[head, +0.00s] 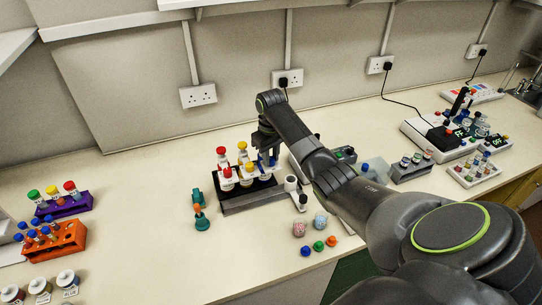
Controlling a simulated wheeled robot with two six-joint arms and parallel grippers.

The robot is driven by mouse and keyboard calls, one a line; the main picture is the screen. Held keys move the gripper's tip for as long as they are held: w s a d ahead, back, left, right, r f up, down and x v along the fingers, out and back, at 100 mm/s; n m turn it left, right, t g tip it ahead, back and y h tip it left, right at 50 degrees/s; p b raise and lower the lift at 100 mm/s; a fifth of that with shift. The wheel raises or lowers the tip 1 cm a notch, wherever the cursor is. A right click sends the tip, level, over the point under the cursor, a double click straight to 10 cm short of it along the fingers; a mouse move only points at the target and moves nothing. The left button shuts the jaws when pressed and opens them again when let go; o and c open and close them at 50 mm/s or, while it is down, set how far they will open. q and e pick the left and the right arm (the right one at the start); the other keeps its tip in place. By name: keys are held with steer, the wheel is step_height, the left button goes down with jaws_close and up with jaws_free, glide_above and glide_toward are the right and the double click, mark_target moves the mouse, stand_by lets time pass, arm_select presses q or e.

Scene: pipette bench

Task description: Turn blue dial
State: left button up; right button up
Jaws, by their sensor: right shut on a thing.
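My right gripper (265,143) reaches down from the right arm over the right end of a black rack (245,202). It is shut on a small blue-topped thing (272,160) there, mostly hidden by the fingers. I cannot tell whether this is a dial or a bottle cap. Another blue round knob (365,167) shows on a grey unit to the right, partly behind my arm, with no gripper on it. My left gripper is not in view.
Red-capped (222,151) and yellow-capped bottles stand in the black rack close beside the gripper. Teal pipette-like stands (201,220) are to its left. Small coloured caps (318,246) lie in front. An orange rack (54,240) is far left.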

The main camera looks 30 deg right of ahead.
steer(key=m, duration=1)
steer(key=shift+m, duration=0.4)
steer(key=shift+w+m, duration=0.1)
steer(key=shift+m, duration=1.5)
steer(key=shift+r+m, duration=0.1)
steer(key=shift+m, duration=0.2)
steer(key=o, duration=1)
